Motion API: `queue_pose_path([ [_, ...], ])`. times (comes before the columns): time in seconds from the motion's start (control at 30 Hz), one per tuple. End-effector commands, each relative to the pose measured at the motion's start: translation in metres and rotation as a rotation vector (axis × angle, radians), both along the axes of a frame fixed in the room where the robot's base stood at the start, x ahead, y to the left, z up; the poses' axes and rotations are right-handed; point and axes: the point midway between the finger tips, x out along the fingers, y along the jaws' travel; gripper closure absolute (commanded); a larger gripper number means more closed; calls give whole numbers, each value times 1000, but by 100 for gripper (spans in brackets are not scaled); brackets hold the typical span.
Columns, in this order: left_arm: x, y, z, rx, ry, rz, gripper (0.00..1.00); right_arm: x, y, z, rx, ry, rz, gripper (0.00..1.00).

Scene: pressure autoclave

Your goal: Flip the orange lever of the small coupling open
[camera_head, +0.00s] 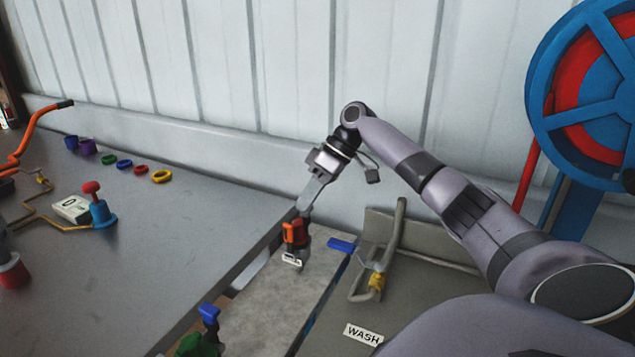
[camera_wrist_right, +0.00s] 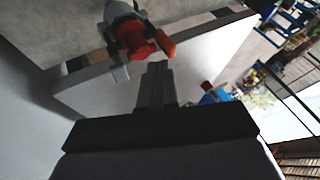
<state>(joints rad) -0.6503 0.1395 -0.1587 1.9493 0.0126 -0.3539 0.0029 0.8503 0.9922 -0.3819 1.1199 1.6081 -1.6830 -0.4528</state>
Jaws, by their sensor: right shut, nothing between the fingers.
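The small coupling (camera_head: 301,240) has a red body with an orange lever (camera_head: 289,233) on its left side in the head view. It stands on the far end of a grey slab, with a small white label at its foot. My right gripper (camera_head: 303,208) reaches down from above with its fingers shut and empty, just over the coupling's top. In the right wrist view the shut fingertips (camera_wrist_right: 157,68) lie close to the red coupling (camera_wrist_right: 140,42) and its orange lever (camera_wrist_right: 165,50). I cannot tell whether they touch. My left gripper is not in view.
A blue handle (camera_head: 341,245) sits just right of the coupling. A bent pipe with a yellow fitting (camera_head: 376,281) stands by the WASH label (camera_head: 362,334). A blue-and-green valve (camera_head: 208,318) is nearer. A blue wheel (camera_head: 585,90) stands right.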

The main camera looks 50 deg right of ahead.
Motion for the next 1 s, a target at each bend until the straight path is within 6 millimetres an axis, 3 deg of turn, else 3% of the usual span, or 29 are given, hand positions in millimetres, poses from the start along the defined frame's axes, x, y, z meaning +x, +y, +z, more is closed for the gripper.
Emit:
queue_pose_path([
  [0.3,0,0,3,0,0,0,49,7,18,-25,0,1,1,100],
  [1.0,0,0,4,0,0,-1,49,6,10,-24,-22,-6,-2,100],
])
